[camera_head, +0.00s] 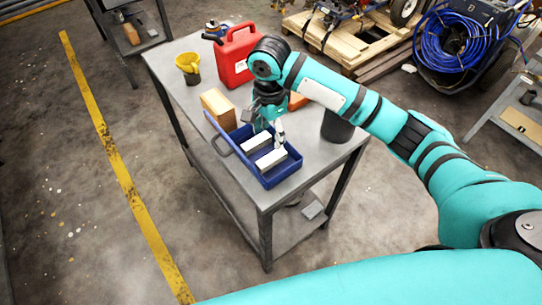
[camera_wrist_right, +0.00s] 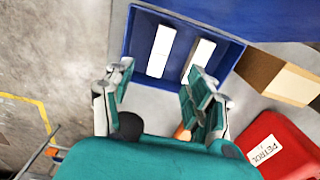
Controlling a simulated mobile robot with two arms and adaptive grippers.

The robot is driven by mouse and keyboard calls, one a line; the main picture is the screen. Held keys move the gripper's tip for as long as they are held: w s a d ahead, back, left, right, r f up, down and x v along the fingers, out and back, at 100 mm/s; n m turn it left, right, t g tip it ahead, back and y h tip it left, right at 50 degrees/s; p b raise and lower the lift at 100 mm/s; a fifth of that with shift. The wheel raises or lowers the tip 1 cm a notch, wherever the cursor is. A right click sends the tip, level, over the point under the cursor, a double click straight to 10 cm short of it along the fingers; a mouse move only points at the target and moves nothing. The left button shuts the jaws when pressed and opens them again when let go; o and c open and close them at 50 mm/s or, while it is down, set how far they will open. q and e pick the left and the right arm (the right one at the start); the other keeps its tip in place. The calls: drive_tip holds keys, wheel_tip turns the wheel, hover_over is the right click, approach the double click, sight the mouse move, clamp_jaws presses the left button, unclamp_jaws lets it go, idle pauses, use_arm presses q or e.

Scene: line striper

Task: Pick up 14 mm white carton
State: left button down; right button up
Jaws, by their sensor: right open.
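Two white cartons lie side by side in a blue tray (camera_head: 270,180) on the metal table. In the head view one carton (camera_head: 271,159) is nearer and the other (camera_head: 254,142) is farther, beside the wooden block. The wrist view shows them as a left carton (camera_wrist_right: 160,50) and a right carton (camera_wrist_right: 203,57) inside the tray (camera_wrist_right: 140,22). I cannot tell which is 14 mm. My right gripper (camera_head: 266,127) is above the tray's far side, open and empty. Its two fingers (camera_wrist_right: 161,72) stand wide apart in the wrist view. My left gripper is out of view.
A wooden block (camera_head: 218,110) stands by the tray. A red petrol can (camera_head: 235,58), a yellow cup (camera_head: 189,68) and a dark cylinder (camera_head: 337,125) share the table (camera_head: 178,91). Bare tabletop lies left of the block.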

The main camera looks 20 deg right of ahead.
drive_tip(key=p, duration=0.1)
hover_over(271, 157)
drive_tip(key=f, duration=0.6)
drive_tip(key=shift+a+f, duration=0.2)
drive_tip(key=shift+f, duration=0.15)
drive_tip(key=f, duration=0.1)
drive_tip(key=f+p, duration=0.1)
drive_tip(key=f, duration=0.2)
drive_tip(key=shift+d+f+p, duration=0.3)
drive_tip(key=shift+f+p, duration=0.05)
drive_tip(key=shift+f, duration=0.3)
clamp_jaws()
